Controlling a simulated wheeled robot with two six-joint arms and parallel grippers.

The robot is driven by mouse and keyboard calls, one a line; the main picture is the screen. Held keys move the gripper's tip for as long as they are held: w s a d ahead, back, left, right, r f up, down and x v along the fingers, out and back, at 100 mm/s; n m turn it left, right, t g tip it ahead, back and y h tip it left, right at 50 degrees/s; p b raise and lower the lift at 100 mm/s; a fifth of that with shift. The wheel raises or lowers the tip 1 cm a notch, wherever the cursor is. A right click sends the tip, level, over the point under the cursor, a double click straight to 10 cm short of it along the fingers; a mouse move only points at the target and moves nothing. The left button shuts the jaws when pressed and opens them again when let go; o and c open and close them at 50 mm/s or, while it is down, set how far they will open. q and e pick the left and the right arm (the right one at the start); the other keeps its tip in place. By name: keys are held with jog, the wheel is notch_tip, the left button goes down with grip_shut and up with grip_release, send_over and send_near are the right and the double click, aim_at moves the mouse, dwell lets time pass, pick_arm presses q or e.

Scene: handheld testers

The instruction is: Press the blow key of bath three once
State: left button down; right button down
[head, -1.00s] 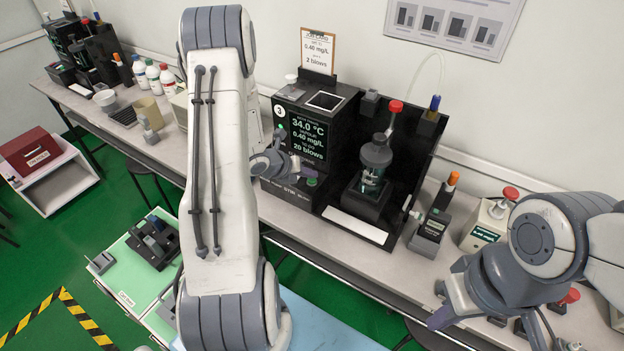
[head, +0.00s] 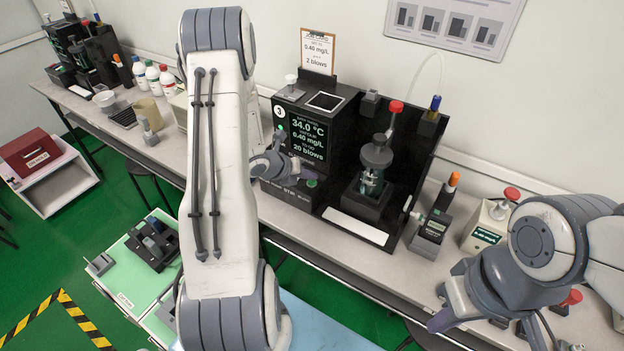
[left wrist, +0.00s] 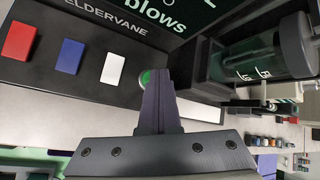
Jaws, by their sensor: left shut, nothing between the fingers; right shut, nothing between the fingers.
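Bath three (head: 327,105) is a black unit on the bench with a lit screen (head: 309,138) reading 34.0 °C, 0.40 mg/L and 20 blows. In the left wrist view its front panel carries a red key (left wrist: 18,40), a blue key (left wrist: 69,56), a white key (left wrist: 114,67) and a round green key (left wrist: 146,76). My left gripper (left wrist: 158,74) is shut and empty, its tips at the green key's right edge. I cannot tell whether they touch it. In the head view the left gripper (head: 293,166) is before the panel. My right gripper (head: 440,320) is shut and empty, near the bench's front edge.
A dark glass vessel (head: 376,155) stands in the black stand right of the screen. A handheld tester (head: 432,228) and a pale device with a red knob (head: 487,228) stand further right. A card (head: 317,50) stands behind the bath.

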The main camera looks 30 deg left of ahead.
aim_at(310, 183)
pick_arm(q)
jog(key=shift+r+p, duration=0.35)
jog(key=shift+r, duration=0.45)
jog(key=shift+r, duration=0.1)
notch_tip(310, 183, up, 5)
jog(key=p, duration=0.3)
jog(key=shift+d, duration=0.1)
dwell(0.5)
